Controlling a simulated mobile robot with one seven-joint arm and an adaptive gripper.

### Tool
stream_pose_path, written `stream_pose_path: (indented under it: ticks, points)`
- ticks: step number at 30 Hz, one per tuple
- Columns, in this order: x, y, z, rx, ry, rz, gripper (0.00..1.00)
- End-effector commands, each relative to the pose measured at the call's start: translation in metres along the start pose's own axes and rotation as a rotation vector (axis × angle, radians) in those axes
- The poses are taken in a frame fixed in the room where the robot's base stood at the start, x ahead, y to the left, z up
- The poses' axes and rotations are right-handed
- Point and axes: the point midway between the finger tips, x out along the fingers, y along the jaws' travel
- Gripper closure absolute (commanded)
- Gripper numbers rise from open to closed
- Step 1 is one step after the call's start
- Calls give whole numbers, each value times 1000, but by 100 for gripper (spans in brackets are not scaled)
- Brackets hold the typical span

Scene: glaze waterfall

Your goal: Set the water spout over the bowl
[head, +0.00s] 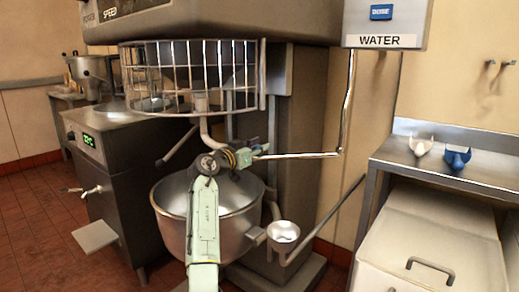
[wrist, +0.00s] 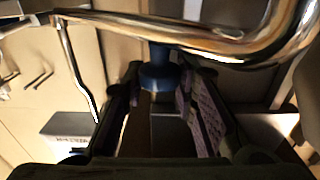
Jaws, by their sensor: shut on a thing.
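The water spout is a thin chrome pipe (head: 300,155) that drops from the box marked WATER (head: 380,40) and runs left to my gripper (head: 243,157). In the wrist view the pipe (wrist: 115,20) crosses the top and bends at the right. A blue grip (wrist: 158,78) below it sits between the fingers of my gripper (wrist: 160,112), which is shut on it. The steel bowl (head: 170,200) is below, partly behind my arm. In the head view my gripper and the near end of the pipe appear above the bowl's right part. The spout's tip is hidden there.
The mixer's wire guard (head: 190,80) and curved hook (head: 212,138) are just above and left of my gripper. A small steel cup (head: 283,233) is right of the bowl. A shelf (head: 450,180) with a white and a blue scoop (head: 457,158) is at the right.

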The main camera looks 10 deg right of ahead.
Motion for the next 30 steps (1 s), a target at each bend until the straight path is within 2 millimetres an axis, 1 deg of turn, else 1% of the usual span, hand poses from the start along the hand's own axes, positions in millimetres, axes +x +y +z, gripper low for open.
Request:
stream_pose_path:
  ticks: [5,6,13,14,23,26,29,30]
  points:
    - [0,0,2,-1,-4,1,100]
    - [0,0,2,-1,-5,1,71]
    - [0,1,2,-1,-3,1,56]
    - [0,1,1,-1,-3,1,55]
    - [-1,0,1,0,-2,1,55]
    - [-8,0,2,-1,-2,0,55]
    - [-24,0,2,1,-1,-1,55]
    - [-32,-1,2,0,-1,-2,55]
